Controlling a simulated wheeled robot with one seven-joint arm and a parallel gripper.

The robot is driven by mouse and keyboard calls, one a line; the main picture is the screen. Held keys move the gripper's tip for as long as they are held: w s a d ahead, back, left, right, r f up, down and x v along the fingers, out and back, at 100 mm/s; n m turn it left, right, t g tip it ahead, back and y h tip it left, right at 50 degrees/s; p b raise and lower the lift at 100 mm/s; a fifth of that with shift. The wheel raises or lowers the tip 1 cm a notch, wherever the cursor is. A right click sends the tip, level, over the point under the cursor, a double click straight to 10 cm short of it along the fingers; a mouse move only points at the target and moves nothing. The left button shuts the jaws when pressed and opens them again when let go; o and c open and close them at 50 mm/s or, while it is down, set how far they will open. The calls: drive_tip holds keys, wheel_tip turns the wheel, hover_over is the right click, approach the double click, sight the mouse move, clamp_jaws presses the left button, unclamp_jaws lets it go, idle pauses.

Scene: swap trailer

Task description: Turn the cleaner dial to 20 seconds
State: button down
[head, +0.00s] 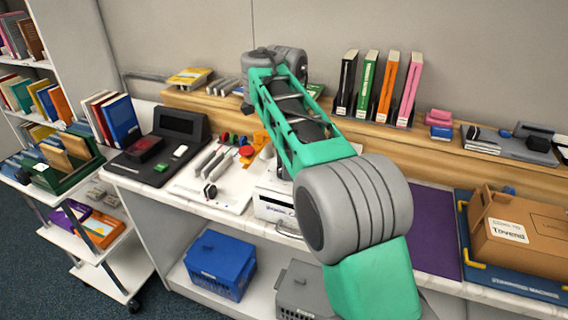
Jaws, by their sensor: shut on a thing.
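A white box-shaped unit (271,207) with dark lettering on its front stands at the counter's front edge, partly behind my arm. It may be the cleaner, but I cannot tell for sure. No dial or its setting is visible; my arm covers the unit's right side and much of its top. My green and grey arm reaches up over the counter and bends at the back. My gripper is hidden behind the arm's links, so its jaws and anything between them do not show.
Left of the unit, a white board (212,190) holds tools and small coloured parts. A black device (160,147) stands further left. A purple mat (432,230) and a brown box (520,235) lie right. Upright binders (385,85) line the back ledge.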

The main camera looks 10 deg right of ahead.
drive_tip(key=c, duration=0.9)
unclamp_jaws()
drive_tip(key=shift+r, duration=0.1)
wheel_tip(320, 180, up, 8)
drive_tip(key=p, duration=0.7)
drive_tip(key=shift+w, duration=0.1)
drive_tip(key=shift+f, duration=0.2)
